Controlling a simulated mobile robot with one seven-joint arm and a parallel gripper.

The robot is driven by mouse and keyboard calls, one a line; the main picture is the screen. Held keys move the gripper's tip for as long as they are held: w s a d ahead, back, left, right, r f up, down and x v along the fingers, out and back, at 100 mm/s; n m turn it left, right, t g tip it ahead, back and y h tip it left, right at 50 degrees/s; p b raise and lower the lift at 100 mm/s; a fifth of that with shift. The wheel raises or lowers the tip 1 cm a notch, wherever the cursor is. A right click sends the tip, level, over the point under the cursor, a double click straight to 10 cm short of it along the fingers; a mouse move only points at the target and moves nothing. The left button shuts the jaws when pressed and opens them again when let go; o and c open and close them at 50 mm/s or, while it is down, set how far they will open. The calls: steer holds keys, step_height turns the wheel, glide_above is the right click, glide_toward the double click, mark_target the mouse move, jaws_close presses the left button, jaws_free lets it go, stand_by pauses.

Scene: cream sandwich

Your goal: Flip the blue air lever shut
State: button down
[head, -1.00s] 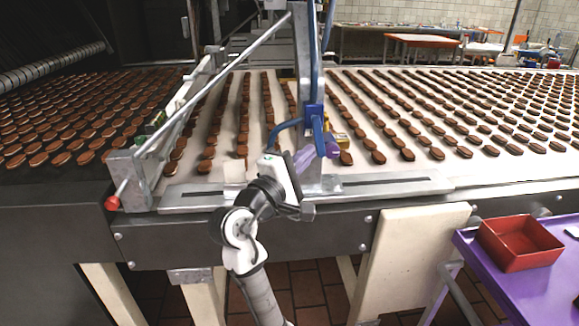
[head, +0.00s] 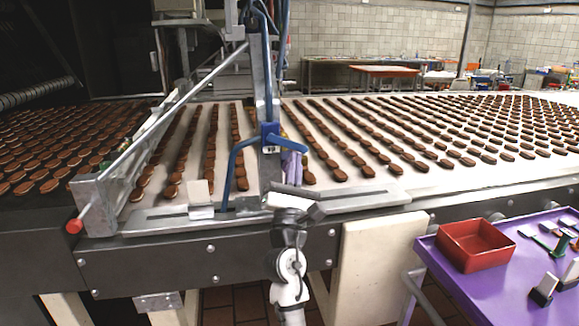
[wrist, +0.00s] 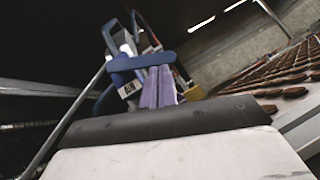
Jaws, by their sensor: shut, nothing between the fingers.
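The blue air valve (head: 270,138) is mounted on the upright metal post over the conveyor's near edge. Its blue lever (head: 290,145) sticks out to the right, nearly level, and the lever also shows in the wrist view (wrist: 142,62) as a bar crossing in front of my fingers. My gripper (head: 293,160) has purple fingers pointing up, just below and beside the lever. The fingers (wrist: 159,72) are together and hold nothing. They look very close to the lever; I cannot tell whether they touch it. A white label (wrist: 128,90) shows on the valve body.
Rows of brown biscuits (head: 340,173) lie on the pale belt behind. A slanted metal bar with a red knob (head: 74,226) is at the left. A blue hose (head: 234,165) loops beside the valve. A purple cart (head: 470,290) with a red tray (head: 474,246) stands at the right.

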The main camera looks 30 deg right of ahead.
steer(key=shift+s+d+r+p, duration=0.15)
steer(key=shift+d+r+p, duration=0.8)
steer(key=shift+p, duration=0.65)
steer(key=shift+r, duration=0.2)
steer(key=s+a+f+b, duration=0.2)
steer(key=s+f+b, duration=0.3)
steer(key=f, duration=0.6)
steer(key=shift+s+f, duration=0.2)
steer(key=shift+s, duration=0.7)
